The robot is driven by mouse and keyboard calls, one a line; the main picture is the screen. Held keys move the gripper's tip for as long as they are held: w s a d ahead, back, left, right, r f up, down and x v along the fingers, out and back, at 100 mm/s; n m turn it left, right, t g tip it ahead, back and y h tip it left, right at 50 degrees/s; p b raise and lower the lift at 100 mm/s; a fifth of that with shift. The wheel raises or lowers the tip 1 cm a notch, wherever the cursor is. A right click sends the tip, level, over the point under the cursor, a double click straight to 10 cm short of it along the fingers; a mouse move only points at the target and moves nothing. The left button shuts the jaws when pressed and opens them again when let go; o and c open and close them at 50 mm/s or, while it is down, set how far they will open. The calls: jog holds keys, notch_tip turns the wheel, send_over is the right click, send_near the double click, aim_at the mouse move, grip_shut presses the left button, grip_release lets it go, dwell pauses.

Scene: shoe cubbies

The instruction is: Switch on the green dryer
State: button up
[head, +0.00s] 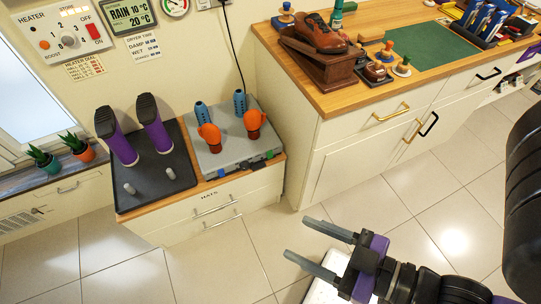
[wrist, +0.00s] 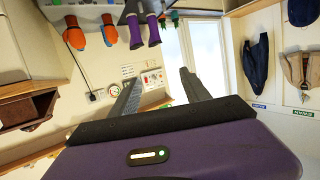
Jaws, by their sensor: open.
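A grey dryer unit (head: 238,155) sits on the low cabinet, with two blue pegs at its back and orange items (head: 210,135) on it. Its front edge carries small coloured parts: a blue one (head: 221,173), a dark one (head: 245,164) and a green one (head: 269,154). They are too small to tell their on or off state. No wholly green dryer shows. My gripper (head: 297,238) is open and empty, above the floor in front of and to the right of the cabinet, apart from the dryer. The wrist view shows its spread fingers (wrist: 158,92), with the orange items (wrist: 75,37) at the top left.
A dark tray (head: 150,196) with upturned purple boots (head: 155,122) and bare pegs is left of the dryer. A wooden-topped counter (head: 330,98) stands to the right. A heater panel (head: 65,35) is on the wall. The tiled floor (head: 215,255) before the cabinet is clear.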

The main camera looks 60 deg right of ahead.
jog(key=shift+f, duration=0.1)
jog(key=c, duration=0.3)
jog(key=shift+w+d+f+b, duration=0.1)
jog(key=shift+d+f+b, duration=0.1)
jog(key=shift+b, duration=0.15)
jog(key=c, duration=0.4)
jog(key=w+d+f+h+b, duration=0.1)
jog(key=w+f+m+h+b, duration=0.1)
jog(key=shift+w+d+f+t+b, duration=0.2)
jog(key=shift+d+f+t+b, duration=0.05)
jog(key=shift+d+t+b, duration=0.15)
grip_shut()
jog(key=w+d+f+n+h+b, duration=0.2)
jog(key=w+d+f+n+b, duration=0.1)
jog(key=d+f, duration=0.4)
jog(key=w+d+f+n+g+h+b, duration=0.1)
jog(key=w+d+f+n+b, duration=0.3)
jog(key=f, duration=0.9)
jog(key=w+d+f+n+h+b, duration=0.4)
jog(key=d+f+n+b, duration=0.1)
jog(key=d+f, duration=0.5)
jog(key=shift+w+d+f+g, duration=0.15)
jog(key=shift+f+g, duration=0.25)
jog(key=shift+f, duration=0.15)
